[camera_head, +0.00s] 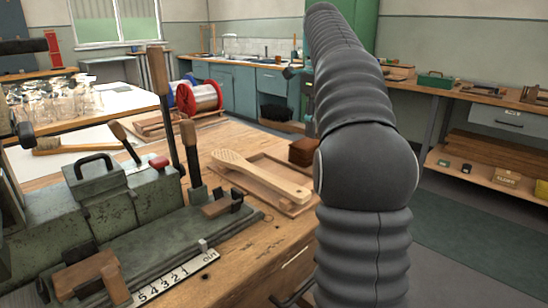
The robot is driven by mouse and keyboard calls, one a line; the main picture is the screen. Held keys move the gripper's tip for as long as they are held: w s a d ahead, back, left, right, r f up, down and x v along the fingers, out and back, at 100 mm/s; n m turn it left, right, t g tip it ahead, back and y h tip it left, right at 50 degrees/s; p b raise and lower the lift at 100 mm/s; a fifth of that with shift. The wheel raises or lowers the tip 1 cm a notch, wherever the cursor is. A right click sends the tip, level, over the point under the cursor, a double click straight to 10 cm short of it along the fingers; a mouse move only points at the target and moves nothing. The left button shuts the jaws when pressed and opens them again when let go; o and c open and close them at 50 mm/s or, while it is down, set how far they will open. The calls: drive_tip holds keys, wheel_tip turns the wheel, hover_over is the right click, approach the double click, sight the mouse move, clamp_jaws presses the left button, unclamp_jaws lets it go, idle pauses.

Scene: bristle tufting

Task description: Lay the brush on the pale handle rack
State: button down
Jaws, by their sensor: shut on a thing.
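The pale handle rack (240,178) is a low wooden frame on the workbench, left of my arm. A pale paddle-shaped wooden brush body (275,180), with small holes in its wide head, lies over it at a slant; I cannot tell whether it rests fully on the rack. Another brush (80,145), with a wooden handle and tan bristles, lies on a white surface at the left. My dark ribbed arm stands in front, right of the rack. My gripper and anything it holds are not visible.
A green machine (100,200) with upright levers and a numbered scale (175,278) fills the bench's left side. A brown block (303,152) stands behind the rack. Wire spools (200,97) and glass jars (50,110) are further back. Some bare bench lies in front of the rack.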

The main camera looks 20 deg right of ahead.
drive_tip(key=w+a+f, duration=0.1)
drive_tip(key=a, duration=0.1)
drive_tip(key=w+a+f, duration=0.4)
drive_tip(key=shift+w+a, duration=0.1)
drive_tip(key=shift+f, duration=2.05)
drive_tip(key=c, duration=0.8)
unclamp_jaws()
drive_tip(key=shift+f, duration=0.1)
drive_tip(key=shift+o, duration=0.2)
wheel_tip(320, 180, up, 8)
drive_tip(key=shift+f, duration=0.15)
